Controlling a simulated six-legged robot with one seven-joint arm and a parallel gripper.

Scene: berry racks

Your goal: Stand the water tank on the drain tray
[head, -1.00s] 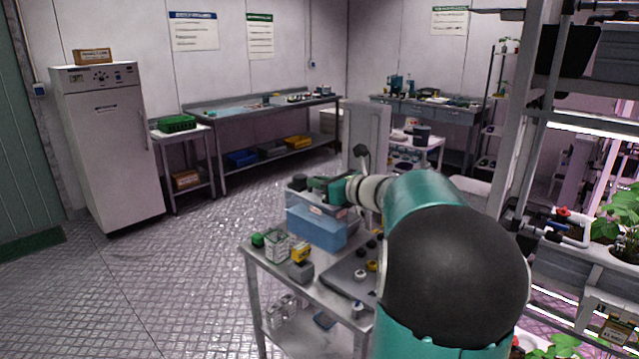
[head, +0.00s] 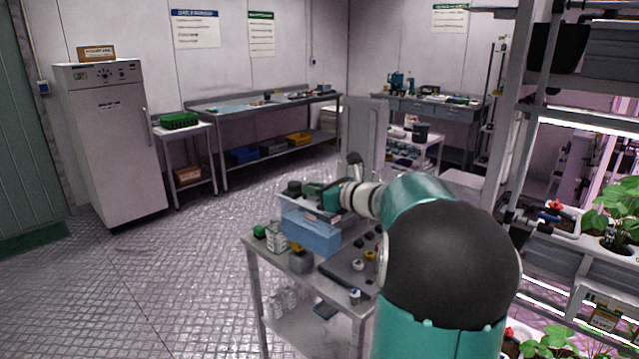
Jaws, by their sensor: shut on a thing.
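The water tank (head: 311,236) is a clear box with blue water and a dark cap on its lid. It is over the metal cart, upright or nearly so. My gripper (head: 325,194) is at the top of the tank, shut on it; the fingertips are hard to make out. A dark grey flat tray (head: 340,274), which looks like the drain tray, lies on the cart top in front and to the right of the tank. My arm hides its right part. I cannot tell whether the tank's base touches anything.
The cart (head: 262,243) holds a green item (head: 259,231), a white-and-green carton (head: 277,238), a grey block (head: 300,262) and small knobs near the tray. Planted racks (head: 560,250) stand close on the right. The floor to the left is clear.

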